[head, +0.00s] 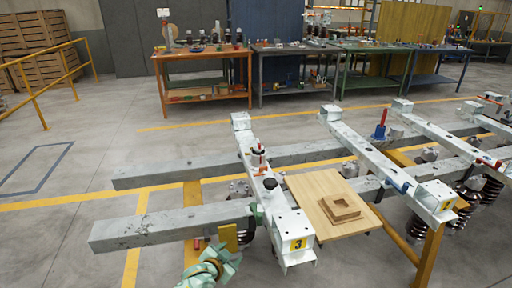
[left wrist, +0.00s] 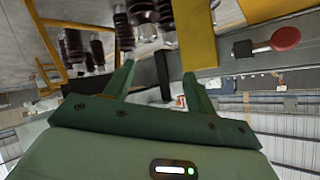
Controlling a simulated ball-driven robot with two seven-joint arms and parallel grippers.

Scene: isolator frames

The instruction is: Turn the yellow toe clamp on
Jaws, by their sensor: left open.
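A yellow block (head: 228,237), which looks like the yellow toe clamp, stands at the near end of the white frame (head: 275,213) with the yellow 3 label. It also shows in the left wrist view as a yellow bar (left wrist: 196,35) at the top, close to the right fingertip. My left gripper (head: 222,258) is just below the yellow block in the head view. In the left wrist view its green fingers (left wrist: 160,82) are open, with no object clearly held between them. Whether a finger touches the yellow bar, I cannot tell. My right gripper is out of view.
A red knob on a short arm (left wrist: 285,38) is beside the yellow bar. A wooden board (head: 318,190) with a wooden block (head: 341,207) lies right of the frame. Grey beams (head: 165,226) run left. Dark ribbed isolators (left wrist: 73,47) are near the left finger. Open floor lies left.

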